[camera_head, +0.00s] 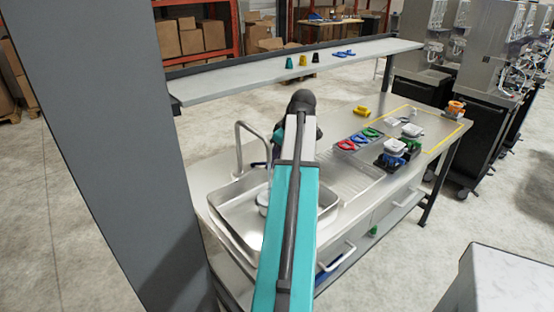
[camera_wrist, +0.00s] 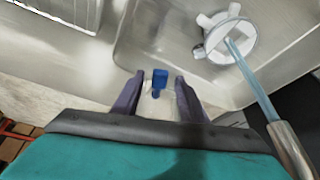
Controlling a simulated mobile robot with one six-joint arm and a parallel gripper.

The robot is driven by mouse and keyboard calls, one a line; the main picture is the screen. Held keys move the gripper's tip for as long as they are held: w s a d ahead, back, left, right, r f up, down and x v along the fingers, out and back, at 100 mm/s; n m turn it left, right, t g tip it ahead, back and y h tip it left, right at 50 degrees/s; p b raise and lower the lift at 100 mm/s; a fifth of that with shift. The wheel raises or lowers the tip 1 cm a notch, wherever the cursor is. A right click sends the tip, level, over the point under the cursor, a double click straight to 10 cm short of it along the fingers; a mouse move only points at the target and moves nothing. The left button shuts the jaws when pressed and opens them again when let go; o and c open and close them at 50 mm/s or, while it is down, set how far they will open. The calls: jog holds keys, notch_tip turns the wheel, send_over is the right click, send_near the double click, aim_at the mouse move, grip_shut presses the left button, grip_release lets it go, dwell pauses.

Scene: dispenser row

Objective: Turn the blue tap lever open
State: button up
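The blue tap lever (camera_wrist: 160,77) shows in the wrist view between the two dark fingers of my gripper (camera_wrist: 159,80). The fingers are apart, with visible gaps on both sides of the lever. The metal tap spout (camera_wrist: 290,148) is at the lower right of the wrist view. A light blue stream runs from its end onto a white round part with lobes (camera_wrist: 230,40) in the sink. My arm hides the gripper there.
The steel sink (camera_head: 226,222) is left of the arm. Right of it, the worktop holds red, green and blue rings (camera_head: 358,138), a yellow part (camera_head: 361,111) and white-topped devices (camera_head: 395,147). A shelf (camera_head: 210,85) with small cups hangs behind.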

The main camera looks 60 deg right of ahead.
jog(key=b+v, duration=0.2)
jog(key=v, duration=1.1)
jog(key=shift+r+b, duration=0.3)
jog(key=shift+r, duration=0.05)
jog(key=shift+s, duration=0.1)
